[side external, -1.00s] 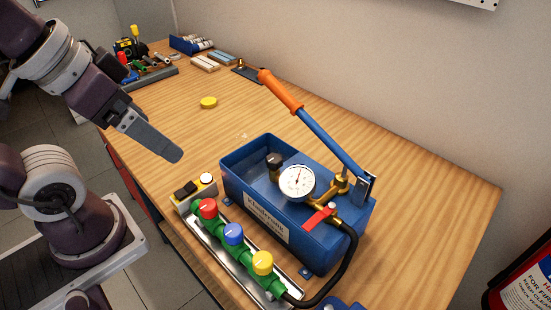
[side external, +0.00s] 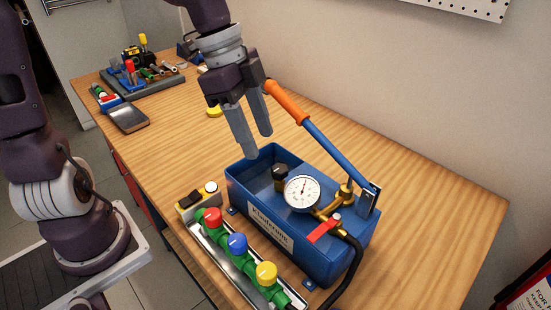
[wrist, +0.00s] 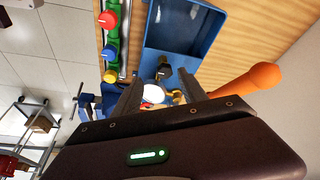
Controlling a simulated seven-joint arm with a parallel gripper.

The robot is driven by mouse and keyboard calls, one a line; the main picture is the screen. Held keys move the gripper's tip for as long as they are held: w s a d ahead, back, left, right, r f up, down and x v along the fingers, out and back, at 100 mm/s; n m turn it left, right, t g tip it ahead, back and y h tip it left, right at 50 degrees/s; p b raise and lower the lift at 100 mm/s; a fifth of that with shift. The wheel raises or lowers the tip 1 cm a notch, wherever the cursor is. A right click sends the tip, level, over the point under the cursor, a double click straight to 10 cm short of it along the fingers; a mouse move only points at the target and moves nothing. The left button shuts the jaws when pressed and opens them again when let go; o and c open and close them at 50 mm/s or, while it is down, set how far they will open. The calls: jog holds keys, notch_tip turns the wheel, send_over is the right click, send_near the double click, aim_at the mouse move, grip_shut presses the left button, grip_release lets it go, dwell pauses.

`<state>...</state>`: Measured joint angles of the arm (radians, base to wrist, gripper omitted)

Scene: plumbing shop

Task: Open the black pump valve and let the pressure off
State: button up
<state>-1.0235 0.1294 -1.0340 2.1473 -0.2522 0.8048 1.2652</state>
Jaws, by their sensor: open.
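My gripper (side external: 258,146) is open and empty, pointing down above the tank's far left end. In the side view its fingers are up and left of the knob, apart from it. In the wrist view the black knob (wrist: 164,68) shows between and just beyond the fingertips. The pressure gauge (side external: 302,193) is beside the knob. A red lever (side external: 323,230) sits on the brass fitting at the right.
The pump's orange-gripped handle (side external: 288,103) slants up close to the right of my gripper. A green manifold (side external: 238,250) with red, blue and yellow knobs lies in front. A switch box (side external: 197,200) stands at the left. Tools (side external: 150,72) lie at the back left.

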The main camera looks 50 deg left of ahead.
aim_at(279, 168)
jog(key=shift+m+h, duration=0.3)
jog(key=shift+m, duration=0.2)
jog(key=x, duration=0.3)
jog(key=w+x, duration=0.1)
jog(key=x, duration=0.2)
jog(key=shift+w+d+f, duration=0.1)
jog(key=shift+w+d, duration=0.05)
jog(key=shift+d, duration=0.2)
grip_shut()
